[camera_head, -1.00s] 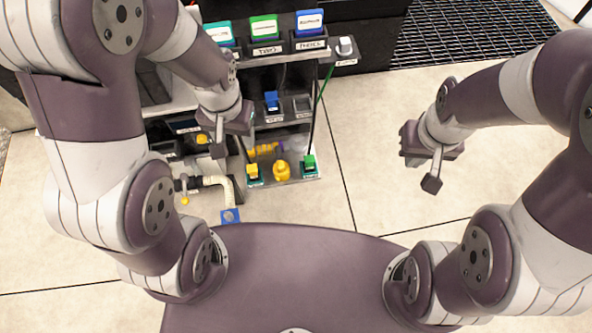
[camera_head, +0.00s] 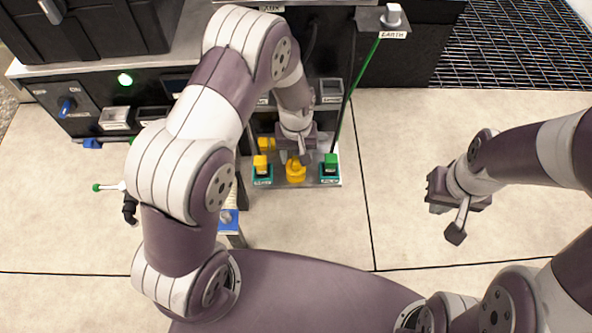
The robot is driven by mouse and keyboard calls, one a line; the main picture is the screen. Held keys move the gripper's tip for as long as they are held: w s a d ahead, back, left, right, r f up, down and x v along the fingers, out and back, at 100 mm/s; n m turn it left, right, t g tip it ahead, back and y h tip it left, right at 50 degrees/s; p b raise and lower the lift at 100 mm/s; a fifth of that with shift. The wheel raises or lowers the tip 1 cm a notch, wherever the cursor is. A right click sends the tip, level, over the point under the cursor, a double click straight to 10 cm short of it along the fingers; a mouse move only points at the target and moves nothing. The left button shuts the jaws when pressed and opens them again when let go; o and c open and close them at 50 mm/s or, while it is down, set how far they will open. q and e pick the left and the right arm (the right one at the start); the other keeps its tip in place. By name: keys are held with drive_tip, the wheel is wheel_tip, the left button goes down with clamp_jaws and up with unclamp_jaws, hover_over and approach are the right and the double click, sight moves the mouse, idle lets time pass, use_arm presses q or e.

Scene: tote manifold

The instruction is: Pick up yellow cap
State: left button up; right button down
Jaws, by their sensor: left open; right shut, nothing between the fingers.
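Several yellow pieces are on the low shelf (camera_head: 312,180); I cannot tell for sure which is the cap. A rounded yellow piece (camera_head: 296,172) stands in the middle of the shelf. A squarish yellow piece (camera_head: 260,165) sits in a teal-edged holder to its left. Another yellow piece (camera_head: 266,144) lies behind. My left gripper (camera_head: 301,157) is open, pointing down at the rounded yellow piece and partly covering it; contact cannot be made out. My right gripper (camera_head: 455,232) is shut and empty, over bare floor at the right.
A green piece (camera_head: 331,163) sits in a teal-edged holder at the shelf's right. A blue piece (camera_head: 229,219) is nearer me, beside my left arm. Floor at the right is clear.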

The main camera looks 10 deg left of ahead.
sight(296, 160)
use_arm(q)
wheel_tip(296, 160, down, 4)
drive_tip(key=shift+r+b, duration=0.25)
drive_tip(key=shift+b, duration=0.2)
drive_tip(key=shift+r, duration=0.1)
clamp_jaws()
drive_tip(key=shift+r, duration=0.15)
